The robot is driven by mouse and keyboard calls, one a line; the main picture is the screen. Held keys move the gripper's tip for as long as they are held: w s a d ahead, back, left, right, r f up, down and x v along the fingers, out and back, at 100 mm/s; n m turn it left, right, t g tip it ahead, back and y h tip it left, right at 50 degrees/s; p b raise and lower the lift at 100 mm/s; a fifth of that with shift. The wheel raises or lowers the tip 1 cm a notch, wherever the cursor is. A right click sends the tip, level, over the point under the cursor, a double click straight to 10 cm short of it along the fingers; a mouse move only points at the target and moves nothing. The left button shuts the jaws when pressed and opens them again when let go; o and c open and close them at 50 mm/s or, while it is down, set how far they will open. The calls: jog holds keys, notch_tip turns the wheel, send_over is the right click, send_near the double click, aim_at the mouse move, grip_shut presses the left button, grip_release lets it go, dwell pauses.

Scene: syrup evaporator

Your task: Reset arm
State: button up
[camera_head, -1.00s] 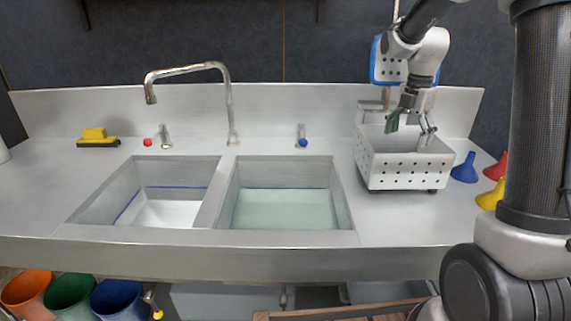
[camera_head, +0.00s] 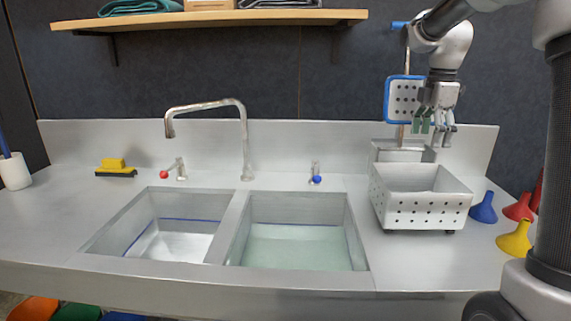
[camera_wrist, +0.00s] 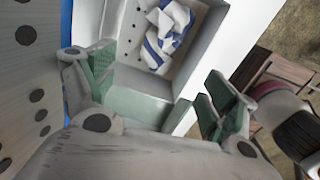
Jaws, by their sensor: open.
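My gripper (camera_head: 433,128) hangs open above the white perforated basket (camera_head: 421,216) on the right of the counter. It is clear of the basket and its green-padded fingers point down. In the wrist view my gripper (camera_wrist: 152,105) has its fingers spread apart with nothing between them. Below them lies the inside of the basket, with a crumpled white and blue cloth (camera_wrist: 168,35) in it. The cloth cannot be seen in the head view.
A blue-edged perforated board (camera_head: 404,101) stands upright close to my gripper's left. Blue (camera_head: 483,208), red (camera_head: 519,208) and yellow (camera_head: 515,240) funnels stand right of the basket. The right sink (camera_head: 290,262) holds greenish liquid. A shelf (camera_head: 210,20) hangs at upper left.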

jog(key=s+a+f+m+t, duration=0.1)
jog(key=s+m+t, duration=0.1)
jog(key=s+m, duration=0.7)
jog(key=s+a+f+m+t, duration=0.2)
jog(key=s+m, duration=0.7)
jog(key=s, duration=1)
jog(key=shift+s, duration=0.15)
